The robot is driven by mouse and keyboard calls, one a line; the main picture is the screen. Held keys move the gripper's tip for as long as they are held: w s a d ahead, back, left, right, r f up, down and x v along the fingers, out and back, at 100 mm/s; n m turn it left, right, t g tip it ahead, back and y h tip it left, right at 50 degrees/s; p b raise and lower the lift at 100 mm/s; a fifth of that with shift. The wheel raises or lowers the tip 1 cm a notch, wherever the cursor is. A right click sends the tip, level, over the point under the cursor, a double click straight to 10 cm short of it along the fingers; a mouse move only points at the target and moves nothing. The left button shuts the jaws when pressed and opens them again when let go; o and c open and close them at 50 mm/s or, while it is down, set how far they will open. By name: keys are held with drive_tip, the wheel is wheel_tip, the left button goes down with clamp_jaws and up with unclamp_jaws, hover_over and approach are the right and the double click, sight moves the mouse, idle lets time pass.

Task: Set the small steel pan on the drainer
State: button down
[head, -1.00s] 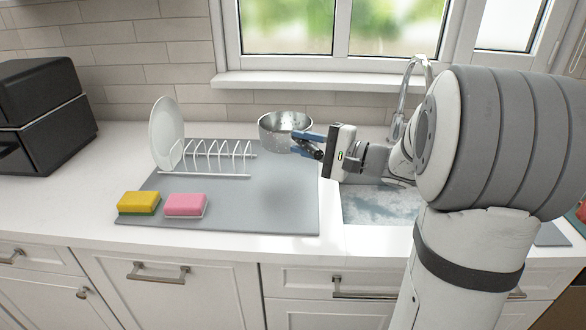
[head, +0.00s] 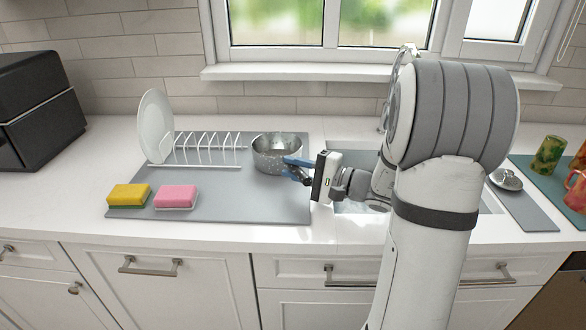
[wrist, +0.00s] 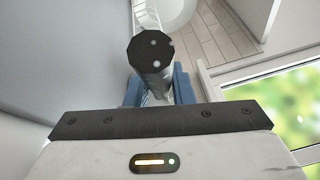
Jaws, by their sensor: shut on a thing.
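The small steel pan (head: 278,160) is upright over the back right part of the grey drainer mat (head: 235,205), just right of the white wire rack (head: 208,150). It looks level and low; I cannot tell whether its base touches the mat. My gripper (head: 298,168), with blue fingers, is shut on the pan's handle from the right. In the wrist view the handle (wrist: 152,58) points its dark end at the camera, between the blue fingers (wrist: 155,88). The pan's bowl is hidden there.
A white plate (head: 155,127) stands upright at the rack's left end. A yellow sponge (head: 128,195) and a pink sponge (head: 176,196) lie at the mat's front left. The sink (head: 350,165) is to the right, partly behind my arm. The mat's front middle is clear.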

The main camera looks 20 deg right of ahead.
drive_tip(key=c, duration=1.3)
unclamp_jaws()
drive_tip(key=shift+o, duration=0.2)
drive_tip(key=v, duration=1.2)
drive_tip(key=shift+r, duration=0.1)
